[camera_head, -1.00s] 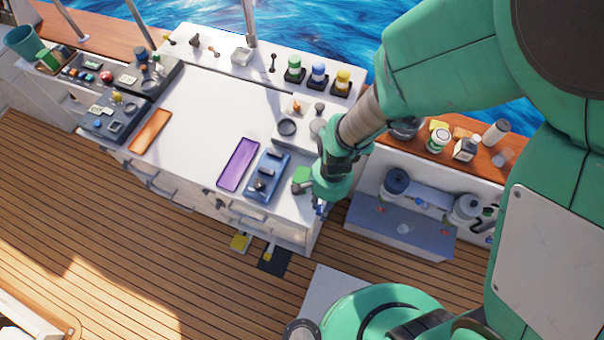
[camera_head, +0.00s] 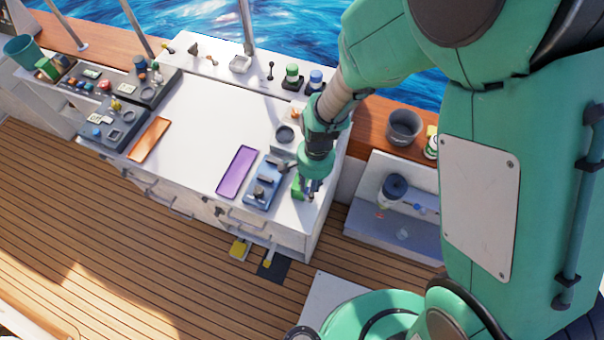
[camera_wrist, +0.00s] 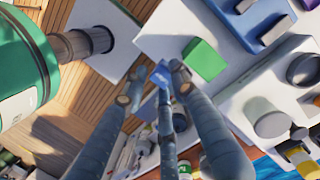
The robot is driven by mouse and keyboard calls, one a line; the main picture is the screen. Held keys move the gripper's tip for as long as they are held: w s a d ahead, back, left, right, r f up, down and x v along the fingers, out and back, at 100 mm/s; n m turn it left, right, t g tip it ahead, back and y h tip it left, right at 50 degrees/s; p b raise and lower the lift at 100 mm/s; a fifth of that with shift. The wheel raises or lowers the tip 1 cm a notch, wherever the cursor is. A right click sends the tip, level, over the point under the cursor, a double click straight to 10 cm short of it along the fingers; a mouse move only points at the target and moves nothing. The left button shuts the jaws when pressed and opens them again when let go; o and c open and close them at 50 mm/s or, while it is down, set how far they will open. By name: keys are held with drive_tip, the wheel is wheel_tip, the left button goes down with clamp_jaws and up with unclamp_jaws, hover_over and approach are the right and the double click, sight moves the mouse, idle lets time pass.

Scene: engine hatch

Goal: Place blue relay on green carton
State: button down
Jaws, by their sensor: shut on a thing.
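The green carton (camera_head: 298,187) stands on the white worktop near its right front corner, beside a blue tray. It shows in the wrist view as a plain green block (camera_wrist: 203,60) right of the fingers. My gripper (camera_head: 311,192) is just right of the carton in the head view. In the wrist view my gripper (camera_wrist: 158,82) is shut on the small blue relay (camera_wrist: 162,74), with the relay at the fingertips. The relay is apart from the carton in that picture. Its height above the worktop is hard to tell.
A blue tray (camera_head: 262,196) with dark parts and a purple tray (camera_head: 237,171) lie left of the carton. A raised block with a dark round cup (camera_head: 285,134) is behind it. An orange tray (camera_head: 150,138) lies further left. The worktop between the trays is clear.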

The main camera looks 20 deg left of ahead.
drive_tip(key=w+a, duration=0.5)
drive_tip(key=shift+w+f+p, duration=0.2)
drive_tip(key=shift+f+p, duration=0.15)
drive_tip(key=shift+f, duration=0.1)
drive_tip(key=shift+f, duration=1.65)
drive_tip(key=shift+f, duration=0.2)
drive_tip(key=c, duration=1.4)
unclamp_jaws()
drive_tip(key=shift+r, duration=0.1)
drive_tip(key=shift+r, duration=0.1)
drive_tip(key=r, duration=0.4)
drive_tip(key=w+r, duration=0.1)
drive_tip(key=r, duration=0.7)
drive_tip(key=shift+w+d, duration=0.1)
drive_tip(key=shift+w, duration=0.25)
